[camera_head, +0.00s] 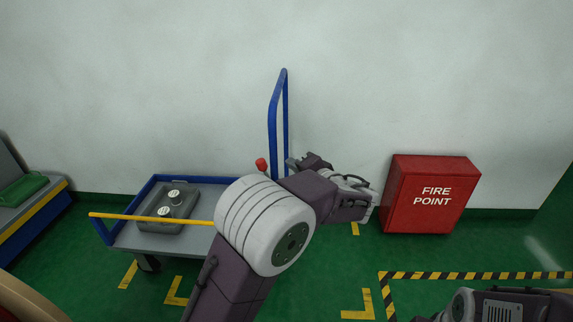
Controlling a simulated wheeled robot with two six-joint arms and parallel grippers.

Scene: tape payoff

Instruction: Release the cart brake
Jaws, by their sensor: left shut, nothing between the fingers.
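The cart (215,185) stands against the wall, with a grey deck, blue rails and a tall blue push handle (272,120) at its right end. A red knob (261,164) sticks up at that end, just left of the handle; it looks like the brake lever's knob. My left gripper (293,164) is shut and empty, a little right of the knob and close to the handle's foot. No contact with the knob shows. My left arm hides the cart's front right part and whatever is below the knob. My right gripper is out of the picture.
A grey tray (150,226) with two white-capped items lies on the deck, behind a yellow bar (140,217). A red FIRE POINT box (432,194) stands at right. A bench with a green item (22,190) is at far left. Green floor in front is clear.

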